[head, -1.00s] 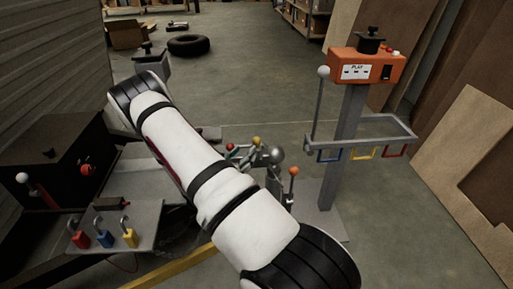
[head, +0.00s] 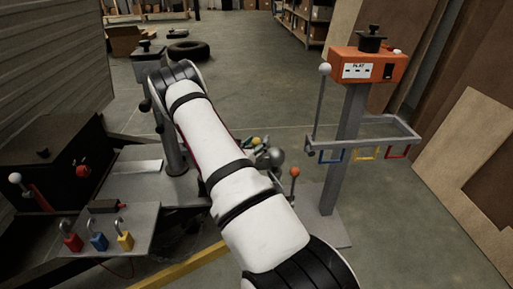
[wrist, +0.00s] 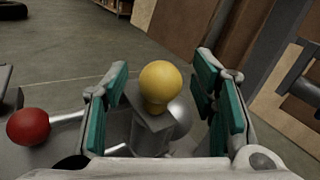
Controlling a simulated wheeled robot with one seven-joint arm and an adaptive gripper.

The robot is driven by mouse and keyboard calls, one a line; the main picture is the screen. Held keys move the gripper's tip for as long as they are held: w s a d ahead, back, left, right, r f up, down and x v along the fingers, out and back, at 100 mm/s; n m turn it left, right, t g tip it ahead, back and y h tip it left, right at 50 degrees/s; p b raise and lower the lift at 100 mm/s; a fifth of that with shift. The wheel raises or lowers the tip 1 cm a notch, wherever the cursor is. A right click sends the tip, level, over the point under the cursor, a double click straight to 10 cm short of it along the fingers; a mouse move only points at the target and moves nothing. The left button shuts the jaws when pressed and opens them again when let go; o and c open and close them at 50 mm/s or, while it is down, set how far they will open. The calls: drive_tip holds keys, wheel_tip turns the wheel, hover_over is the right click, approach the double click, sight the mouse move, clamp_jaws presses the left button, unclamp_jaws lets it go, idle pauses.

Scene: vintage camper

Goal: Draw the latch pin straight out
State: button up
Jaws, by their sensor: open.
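A yellow ball knob (wrist: 160,84) stands on a grey metal block in the wrist view, in front of a round grey ball. I cannot tell for sure that it is the latch pin's head. My gripper (wrist: 163,72) is open, with one teal-padded finger on each side of the knob and a visible gap to both. A red ball knob (wrist: 28,127) on a grey rod is to the left, outside the fingers. In the head view the yellow knob (head: 256,141) shows just past my arm, near the grey ball (head: 273,157); my gripper is mostly hidden there.
An orange-knobbed lever (head: 294,172) stands right of the grey ball. A post with an orange control box (head: 368,65) and a side tray (head: 365,140) is further right.

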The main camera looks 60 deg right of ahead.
clamp_jaws()
wheel_tip(320, 180, up, 10)
drive_tip(key=p, duration=0.4)
drive_tip(key=shift+f, duration=0.15)
